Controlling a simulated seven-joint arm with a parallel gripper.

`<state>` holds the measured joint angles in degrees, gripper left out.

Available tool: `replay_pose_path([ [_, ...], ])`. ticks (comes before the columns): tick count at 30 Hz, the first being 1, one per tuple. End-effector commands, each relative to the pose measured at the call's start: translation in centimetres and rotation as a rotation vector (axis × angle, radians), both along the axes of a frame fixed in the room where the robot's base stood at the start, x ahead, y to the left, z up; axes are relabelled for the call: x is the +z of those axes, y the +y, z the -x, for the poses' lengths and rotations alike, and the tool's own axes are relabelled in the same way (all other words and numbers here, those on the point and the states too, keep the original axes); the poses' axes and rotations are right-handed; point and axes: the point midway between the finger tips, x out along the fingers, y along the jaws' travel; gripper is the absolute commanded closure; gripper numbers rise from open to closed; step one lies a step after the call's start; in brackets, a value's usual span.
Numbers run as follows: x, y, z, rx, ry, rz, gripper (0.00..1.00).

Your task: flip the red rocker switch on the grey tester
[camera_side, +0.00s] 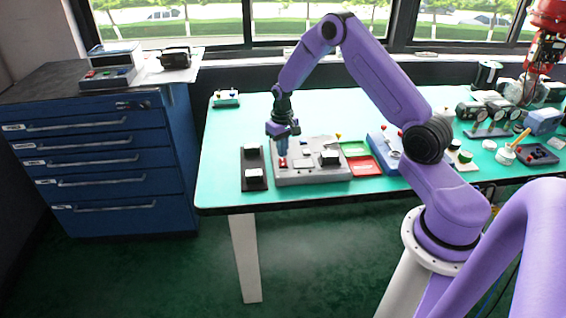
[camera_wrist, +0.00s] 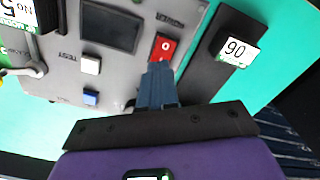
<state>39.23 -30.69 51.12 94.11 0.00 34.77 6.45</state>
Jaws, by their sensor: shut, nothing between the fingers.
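The grey tester (camera_side: 312,174) lies on the green table near its front edge. Its red rocker switch, marked with a white 0, shows in the wrist view (camera_wrist: 163,47) at the panel's edge. My gripper (camera_side: 283,154) points down over the tester's left part, and its fingers are shut and empty. In the wrist view the fingertips (camera_wrist: 158,68) are right beside the red switch and overlap its lower edge. I cannot tell if they touch it. In the side view the fingers hide part of the switch.
On the tester are a dark screen (camera_wrist: 112,27), a white button (camera_wrist: 91,65) and a blue button (camera_wrist: 91,98). A black block with a "90" label (camera_wrist: 238,50) lies alongside. Red and green trays (camera_side: 362,166) and a blue device (camera_side: 386,148) stand to the right.

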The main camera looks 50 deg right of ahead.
Motion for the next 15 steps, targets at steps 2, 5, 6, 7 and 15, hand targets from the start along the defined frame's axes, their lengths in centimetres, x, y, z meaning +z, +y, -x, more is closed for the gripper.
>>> replay_pose_path([
  [2, 0.0, 0.0, 0.0, 0.0, 0.0, 0.0, 1.0],
  [5, -0.01, 0.0, 0.0, 0.0, 0.0, 0.0, 1.0],
  [6, -0.03, 0.0, 0.0, 0.0, 0.0, 0.0, 1.0],
  [7, -0.05, 0.0, 0.0, 0.0, 0.0, 0.0, 1.0],
  [15, -0.41, 0.01, -0.01, 0.0, 0.0, 0.0, 1.0],
])
